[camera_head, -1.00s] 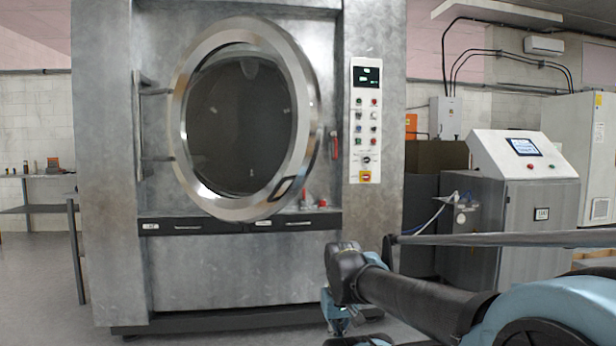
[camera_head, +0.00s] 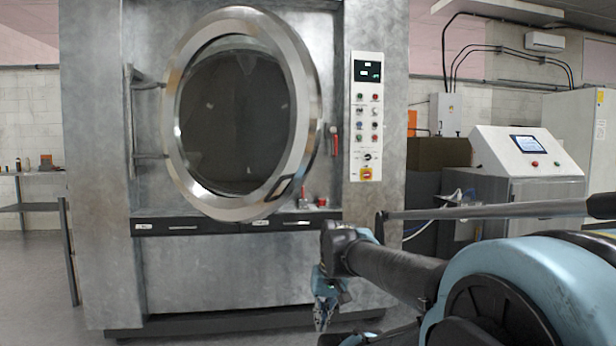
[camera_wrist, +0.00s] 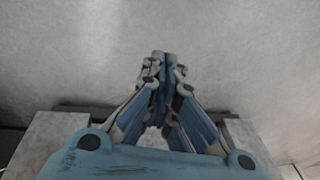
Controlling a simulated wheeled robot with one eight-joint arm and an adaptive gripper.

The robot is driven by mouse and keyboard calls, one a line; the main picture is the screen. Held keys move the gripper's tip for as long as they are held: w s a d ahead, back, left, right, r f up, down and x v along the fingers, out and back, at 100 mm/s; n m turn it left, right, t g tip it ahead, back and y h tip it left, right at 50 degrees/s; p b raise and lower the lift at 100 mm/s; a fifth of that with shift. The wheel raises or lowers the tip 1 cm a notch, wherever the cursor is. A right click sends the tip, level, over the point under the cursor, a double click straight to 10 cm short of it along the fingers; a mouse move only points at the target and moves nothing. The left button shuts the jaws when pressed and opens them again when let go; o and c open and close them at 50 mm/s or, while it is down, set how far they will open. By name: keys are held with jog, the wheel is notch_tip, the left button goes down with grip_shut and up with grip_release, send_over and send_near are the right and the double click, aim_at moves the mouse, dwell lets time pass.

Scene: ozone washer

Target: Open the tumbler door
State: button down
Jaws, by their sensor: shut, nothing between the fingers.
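The tumbler door (camera_head: 297,150), a round metal ring with dark glass, is on the machine front in the head view. It hangs on hinge bars (camera_head: 149,156) at its left. It sits at an angle, its right side seemingly standing out from the front. A dark handle piece is on its lower right rim (camera_head: 281,190). My gripper (camera_head: 323,320) is below and right of the door, low before the machine's lower front, pointing down and apart from the door. In the wrist view its blue fingers (camera_wrist: 161,62) are together and empty, with a grey surface beyond.
A red latch (camera_head: 333,140) and a control panel (camera_head: 367,117) are right of the door. Black drawer fronts (camera_head: 182,227) run below it. A grey console (camera_head: 525,160) stands at the right. Open floor (camera_head: 40,290) lies at the left.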

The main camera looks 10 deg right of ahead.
jog(key=w+a+r+m+t+y, duration=0.25)
jog(key=w+r+y, duration=0.65)
jog(key=w+r, duration=1.3)
jog(key=w+d+r+m+t+y, duration=0.1)
jog(key=w+d+r+t+y, duration=0.15)
jog(key=w+d+r, duration=0.5)
jog(key=w+d+r+m+t+y, duration=0.1)
jog(key=w+d+r+y, duration=0.3)
jog(key=w+d, duration=0.6)
jog(key=a, duration=1.1)
jog(key=shift+w+a+r+h, duration=0.25)
jog(key=shift+w+r+h, duration=0.1)
jog(key=shift+w, duration=0.05)
